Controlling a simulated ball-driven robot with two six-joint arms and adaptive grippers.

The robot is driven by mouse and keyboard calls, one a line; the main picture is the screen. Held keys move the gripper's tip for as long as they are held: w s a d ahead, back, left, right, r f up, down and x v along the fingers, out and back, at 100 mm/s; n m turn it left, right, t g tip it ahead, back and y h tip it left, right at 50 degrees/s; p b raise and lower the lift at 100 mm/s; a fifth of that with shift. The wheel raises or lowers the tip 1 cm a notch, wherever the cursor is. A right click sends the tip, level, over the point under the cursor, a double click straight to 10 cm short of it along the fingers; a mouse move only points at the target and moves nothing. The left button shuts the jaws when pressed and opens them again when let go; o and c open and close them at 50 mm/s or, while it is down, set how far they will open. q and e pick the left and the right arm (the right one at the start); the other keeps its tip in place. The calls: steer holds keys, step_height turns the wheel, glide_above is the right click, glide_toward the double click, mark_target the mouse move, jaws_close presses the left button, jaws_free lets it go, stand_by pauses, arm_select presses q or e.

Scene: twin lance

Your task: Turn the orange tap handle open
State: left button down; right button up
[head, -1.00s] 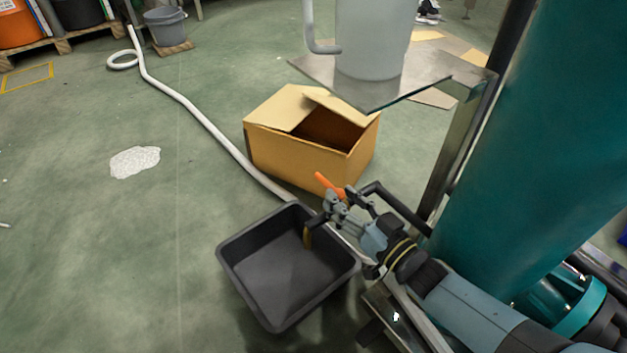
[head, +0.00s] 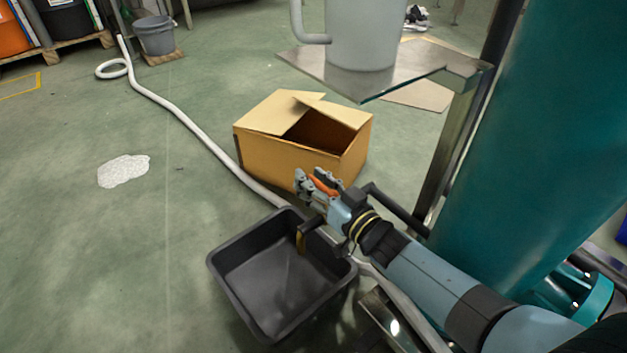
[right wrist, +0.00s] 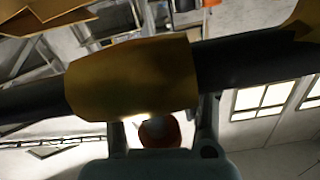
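The orange tap handle (head: 323,186) shows between the fingers of my right gripper (head: 309,184). The gripper partly hides it. In the right wrist view the handle's red-orange end (right wrist: 160,132) lies between the two fingers (right wrist: 163,135), with a gap on each side, so the gripper looks open around it. The brass tap body (right wrist: 135,75) sits on a dark pipe (right wrist: 255,75) just beyond the fingers. My left gripper is not in view.
The black tub (head: 232,270) stands on the floor below the tap. An open cardboard box (head: 270,157) is behind it. A white hose (head: 188,118) runs across the floor.

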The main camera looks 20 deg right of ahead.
jaws_close()
stand_by(0.4)
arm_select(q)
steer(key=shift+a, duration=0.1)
